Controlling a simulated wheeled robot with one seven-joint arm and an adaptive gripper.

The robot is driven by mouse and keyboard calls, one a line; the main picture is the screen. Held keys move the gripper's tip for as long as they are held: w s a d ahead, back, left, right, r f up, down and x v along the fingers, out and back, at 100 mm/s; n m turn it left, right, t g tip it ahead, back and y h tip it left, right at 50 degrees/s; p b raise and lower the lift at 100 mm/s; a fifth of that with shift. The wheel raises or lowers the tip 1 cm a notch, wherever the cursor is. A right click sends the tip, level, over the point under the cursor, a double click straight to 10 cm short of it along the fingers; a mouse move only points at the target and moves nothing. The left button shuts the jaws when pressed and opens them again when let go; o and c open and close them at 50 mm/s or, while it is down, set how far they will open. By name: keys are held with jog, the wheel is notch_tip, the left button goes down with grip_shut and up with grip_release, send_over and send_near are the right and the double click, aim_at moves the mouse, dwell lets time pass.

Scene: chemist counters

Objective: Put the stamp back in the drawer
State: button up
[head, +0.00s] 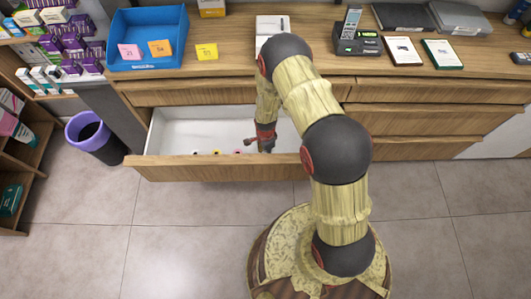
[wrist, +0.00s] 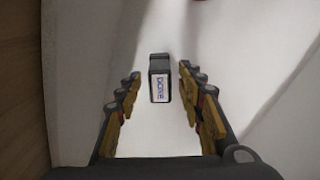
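The stamp (wrist: 159,80) is a small dark block with a white label bearing blue lettering. In the wrist view it is inside the white drawer, between and slightly beyond my fingertips, with a gap on each side. My gripper (wrist: 158,82) is open, its two fingers apart and not touching the stamp. In the head view my gripper (head: 262,143) reaches down into the open drawer (head: 185,125). The stamp cannot be made out there. Whether it rests on the drawer floor is hard to tell.
Several small round items (head: 216,153) lie along the drawer's front inside edge. The wooden counter (head: 225,30) above holds a blue tray (head: 147,35), sticky notes and a phone (head: 350,35). A purple bin (head: 95,135) stands left of the drawer. The drawer's left part is clear.

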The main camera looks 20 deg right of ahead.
notch_tip(320, 180, up, 44)
jog(key=n+t+p, duration=0.3)
jog(key=n+p, duration=0.2)
jog(key=n, duration=0.3)
jog(key=s+r+n+t, duration=0.2)
jog(key=s+r+n, duration=0.7)
jog(key=s+r, duration=1)
jog(key=s, duration=0.3)
jog(key=shift+r+t, duration=0.15)
jog(key=shift+t, duration=0.15)
